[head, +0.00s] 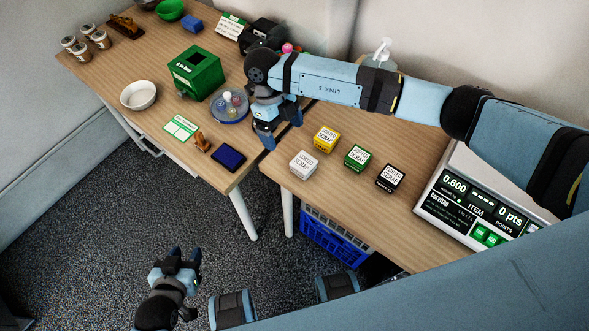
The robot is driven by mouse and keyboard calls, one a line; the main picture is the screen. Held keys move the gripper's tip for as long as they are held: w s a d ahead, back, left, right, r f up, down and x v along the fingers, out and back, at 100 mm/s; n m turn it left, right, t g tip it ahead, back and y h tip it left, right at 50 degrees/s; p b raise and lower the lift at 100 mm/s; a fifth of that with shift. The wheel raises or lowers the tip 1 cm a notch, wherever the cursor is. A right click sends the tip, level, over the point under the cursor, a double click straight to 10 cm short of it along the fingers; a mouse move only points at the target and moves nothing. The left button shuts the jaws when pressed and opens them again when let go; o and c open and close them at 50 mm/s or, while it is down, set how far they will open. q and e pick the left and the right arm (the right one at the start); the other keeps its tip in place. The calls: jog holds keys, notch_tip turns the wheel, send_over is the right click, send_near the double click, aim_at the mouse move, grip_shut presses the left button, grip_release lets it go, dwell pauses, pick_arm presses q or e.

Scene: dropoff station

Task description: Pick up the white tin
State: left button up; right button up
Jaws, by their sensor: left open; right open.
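The white tin (303,165) is a small box-shaped tin labelled "SORTED SCRAP". It stands on the right table (330,215) near its left front corner. A yellow tin (326,139), a green tin (357,157) and a black tin (390,178) stand behind and to its right. My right gripper (281,131) points down, open and empty, to the upper left of the white tin and apart from it in the picture. My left gripper (185,254) is open and empty, low over the carpet in front of the tables.
A scale (485,205) stands at the right. The left table holds a green box (195,73), a white bowl (138,95), a blue dish of small items (229,106), a dark blue pad (229,156) and a small brown figure (202,142). A blue crate (330,240) sits beneath the right table.

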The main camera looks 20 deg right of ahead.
aim_at(303, 162)
jog(key=shift+h, duration=0.6)
jog(key=x, duration=0.5)
jog(key=w+d+x, duration=0.1)
jog(key=x, duration=0.2)
jog(key=shift+w+d+p, duration=0.1)
jog(key=shift+w+p, duration=0.05)
jog(key=shift+p, duration=0.15)
jog(key=shift+p+x, duration=0.4)
jog(key=shift+x, duration=2.3)
jog(key=shift+d+r, duration=0.1)
jog(key=c, duration=1)
jog(key=shift+c, duration=0.2)
